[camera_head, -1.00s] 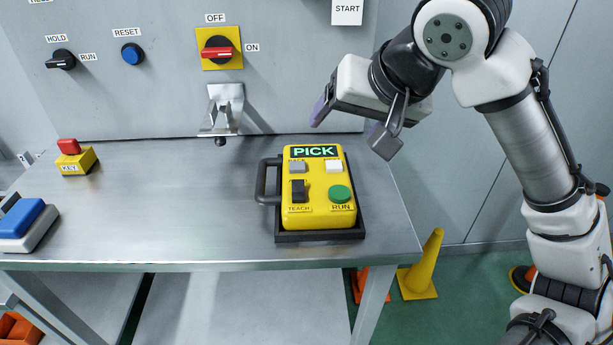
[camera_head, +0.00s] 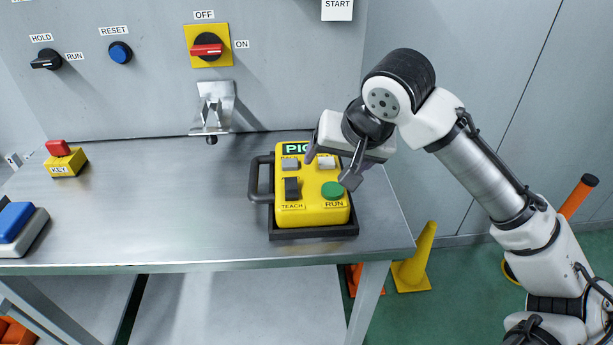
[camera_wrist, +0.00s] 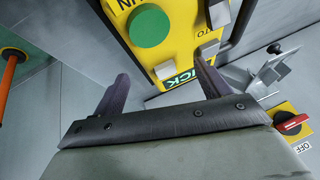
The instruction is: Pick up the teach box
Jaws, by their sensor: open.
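The yellow teach box (camera_head: 312,190) lies in a black tray (camera_head: 315,234) on the right part of the metal table. It has a black side handle (camera_head: 261,180), a green RUN button, a black TEACH switch, two small buttons and a PICK label partly hidden by my gripper. My gripper (camera_head: 329,170) is open and empty, over the box's upper right part. In the wrist view, the box (camera_wrist: 185,30) shows beyond my spread fingers (camera_wrist: 158,82), with its green button near the top. I cannot tell the exact gap between fingers and box.
A metal hook bracket (camera_head: 212,108) juts from the grey panel behind. A red-and-yellow KEY button (camera_head: 66,160) and a blue button box (camera_head: 20,228) stand at left. The table middle is clear. A yellow cone (camera_head: 414,262) stands on the floor at right.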

